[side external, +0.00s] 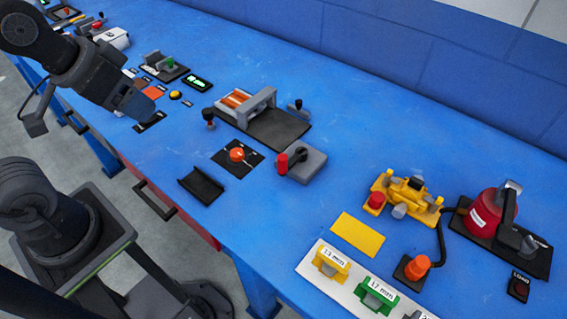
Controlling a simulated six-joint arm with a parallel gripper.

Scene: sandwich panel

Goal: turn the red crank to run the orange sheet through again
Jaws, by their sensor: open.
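The red crank handle (283,163) stands upright on a dark arm at the left of a grey box, mid-bench. Behind it, a grey bridge-like frame (258,104) stands over a dark bed (278,130). Orange strips (236,99) lie at the frame's left side; I cannot tell whether they are the orange sheet. My gripper (143,112) is open at the upper left, above the bench's front part, well left of the crank and apart from it. Its fingers are small and dark here, and I see nothing held.
An orange-red knob (237,155) on a black plate and a black tray (202,185) sit left of the crank. A dark-knobbed lever (208,115) stands by the frame. Yellow device (408,193) and red canister (490,212) stand right.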

